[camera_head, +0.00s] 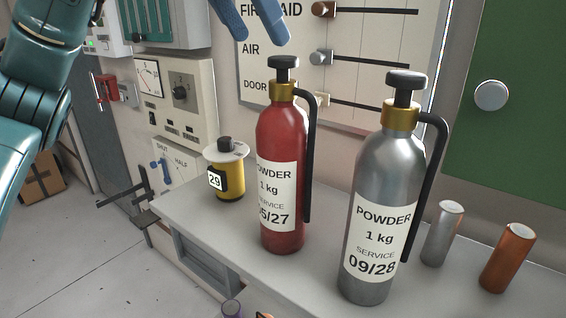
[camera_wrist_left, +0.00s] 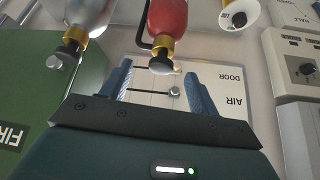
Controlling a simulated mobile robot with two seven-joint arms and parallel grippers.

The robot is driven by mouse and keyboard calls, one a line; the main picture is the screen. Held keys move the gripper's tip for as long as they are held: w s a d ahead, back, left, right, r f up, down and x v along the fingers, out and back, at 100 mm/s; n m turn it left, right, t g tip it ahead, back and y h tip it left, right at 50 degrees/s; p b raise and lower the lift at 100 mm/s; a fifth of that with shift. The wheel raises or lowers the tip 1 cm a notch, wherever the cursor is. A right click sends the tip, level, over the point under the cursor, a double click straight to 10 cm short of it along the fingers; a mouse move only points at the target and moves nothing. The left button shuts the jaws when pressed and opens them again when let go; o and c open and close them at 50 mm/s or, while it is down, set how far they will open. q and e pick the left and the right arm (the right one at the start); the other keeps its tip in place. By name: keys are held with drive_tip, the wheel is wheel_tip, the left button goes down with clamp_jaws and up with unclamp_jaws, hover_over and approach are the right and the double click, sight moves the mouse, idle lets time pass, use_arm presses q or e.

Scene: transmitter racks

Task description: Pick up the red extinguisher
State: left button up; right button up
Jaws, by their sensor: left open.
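The red extinguisher (camera_head: 283,145) stands upright on the grey shelf (camera_head: 205,208), with a brass collar, black knob and black hose. Its label reads POWDER 1 kg. My left gripper (camera_head: 262,38) is open and empty, its blue fingers at the top of the head view, just above and behind the knob in the picture. In the left wrist view, the red extinguisher (camera_wrist_left: 168,18) shows upside down, its knob near the gap between the open fingers (camera_wrist_left: 158,72). Contact cannot be told. My right gripper is not in view.
A silver extinguisher (camera_head: 376,210) stands close to the right of the red one. A yellow spool-like object (camera_head: 229,182) marked 29 stands to its left. A silver cylinder (camera_head: 441,235) and a copper cylinder (camera_head: 507,260) stand further right. A wall panel (camera_head: 380,75) with knobs is behind.

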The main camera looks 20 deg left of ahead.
sight(283, 83)
use_arm(q)
drive_tip(key=x, duration=0.5)
drive_tip(key=shift+a+x, duration=0.1)
drive_tip(key=shift+x, duration=1.25)
drive_tip(key=shift+a+x, duration=0.15)
drive_tip(key=shift+x, duration=1.15)
drive_tip(key=shift+c, duration=0.4)
clamp_jaws()
drive_tip(key=shift+w+r, duration=0.15)
drive_tip(key=shift+r, duration=0.1)
